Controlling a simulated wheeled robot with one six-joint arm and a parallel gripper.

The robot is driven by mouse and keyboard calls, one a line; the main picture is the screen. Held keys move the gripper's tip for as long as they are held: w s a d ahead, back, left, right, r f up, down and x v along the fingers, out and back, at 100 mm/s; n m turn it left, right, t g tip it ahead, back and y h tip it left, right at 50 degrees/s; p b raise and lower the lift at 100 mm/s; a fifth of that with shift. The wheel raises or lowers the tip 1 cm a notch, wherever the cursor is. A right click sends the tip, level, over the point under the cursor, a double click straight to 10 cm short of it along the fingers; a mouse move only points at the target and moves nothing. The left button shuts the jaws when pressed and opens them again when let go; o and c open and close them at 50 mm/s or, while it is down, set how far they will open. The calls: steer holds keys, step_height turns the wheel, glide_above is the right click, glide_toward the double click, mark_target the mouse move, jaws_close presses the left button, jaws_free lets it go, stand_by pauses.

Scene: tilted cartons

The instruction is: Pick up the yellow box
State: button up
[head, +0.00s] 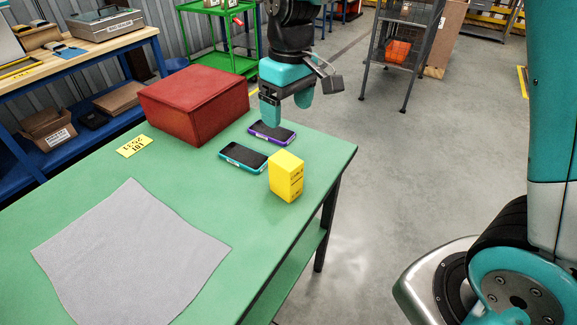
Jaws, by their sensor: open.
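The yellow box (286,176) stands upright on the green table (130,172) near its right edge, with small dark print on its side. My gripper (287,112) hangs above the far right part of the table, pointing down. It is open and empty. It is behind the yellow box as I look and apart from it. The whole of the box's near side and top shows, and nothing covers it.
A phone with a teal case (243,156) lies just left of the yellow box. A phone with a purple case (271,132) lies behind it, below my gripper. A large red box (196,103), a yellow label (134,146) and a grey cloth (130,255) also lie on the table.

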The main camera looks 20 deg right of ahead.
mark_target(286, 159)
steer(key=f, duration=0.4)
steer(key=w+f+p, duration=0.1)
steer(key=f, duration=0.3)
steer(key=w+f+p, duration=0.1)
steer(key=f, duration=0.3)
steer(key=shift+w+d+f, duration=0.15)
steer(key=shift+d+f, duration=0.05)
steer(key=shift+d, duration=0.15)
steer(key=shift+a+f+p, duration=0.15)
steer(key=shift+f+p, duration=0.8)
steer(key=shift+f, duration=1.9)
steer(key=c, duration=1)
steer(key=shift+c, duration=0.4)
steer(key=shift+r, duration=0.15)
